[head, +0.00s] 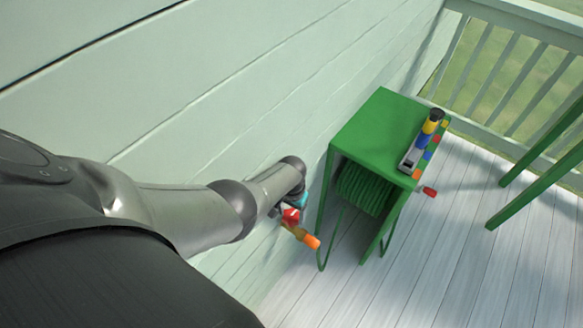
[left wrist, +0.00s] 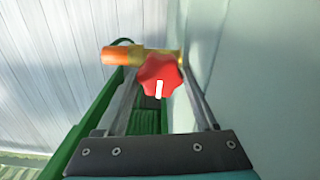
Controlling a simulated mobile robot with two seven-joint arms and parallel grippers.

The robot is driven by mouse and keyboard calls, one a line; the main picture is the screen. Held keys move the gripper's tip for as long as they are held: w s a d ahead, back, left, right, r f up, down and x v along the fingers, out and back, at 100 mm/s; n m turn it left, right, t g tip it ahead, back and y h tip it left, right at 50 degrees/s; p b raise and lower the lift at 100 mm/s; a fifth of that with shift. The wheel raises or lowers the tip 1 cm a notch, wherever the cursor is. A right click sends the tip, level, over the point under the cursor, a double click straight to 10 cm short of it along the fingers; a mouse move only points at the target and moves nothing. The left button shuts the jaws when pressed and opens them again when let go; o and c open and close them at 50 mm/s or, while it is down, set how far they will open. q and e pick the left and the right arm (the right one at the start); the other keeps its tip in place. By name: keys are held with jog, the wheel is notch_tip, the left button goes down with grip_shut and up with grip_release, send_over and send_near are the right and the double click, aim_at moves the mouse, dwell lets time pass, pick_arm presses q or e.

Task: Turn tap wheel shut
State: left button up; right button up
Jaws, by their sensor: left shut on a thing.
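The red tap wheel (head: 290,216) sits on a brass tap (head: 299,232) at the pale wall, in the middle of the head view. An orange end piece (head: 312,242) points out from the tap. My left gripper (head: 283,209) reaches along the wall to the wheel. In the left wrist view, the lobed wheel (left wrist: 160,76) with a white mark stands between the two fingers of my left gripper (left wrist: 158,68), which is shut on it. The brass and orange tap body (left wrist: 138,57) lies behind the wheel there. My right gripper is not in view.
A green hose stand (head: 375,125) with a coiled green hose (head: 364,188) stands close right of the tap. On its top lies a grey tray (head: 410,158) with a yellow and black item (head: 432,121). Green legs (head: 540,180) and a railing (head: 520,60) are at the right.

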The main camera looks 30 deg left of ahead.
aim_at(291, 215)
pick_arm(q)
jog(key=shift+s+m, duration=0.1)
jog(key=shift+m, duration=1.1)
jog(key=o, duration=1.4)
jog(key=shift+a+r, duration=0.1)
jog(key=shift+a, duration=0.1)
jog(key=shift+w+r, duration=0.1)
jog(key=shift+w, duration=0.1)
jog(key=shift+r, duration=0.15)
notch_tip(291, 215, up, 7)
jog(key=p, duration=0.8)
jog(key=shift+s+r, duration=0.15)
jog(key=shift+r, duration=0.05)
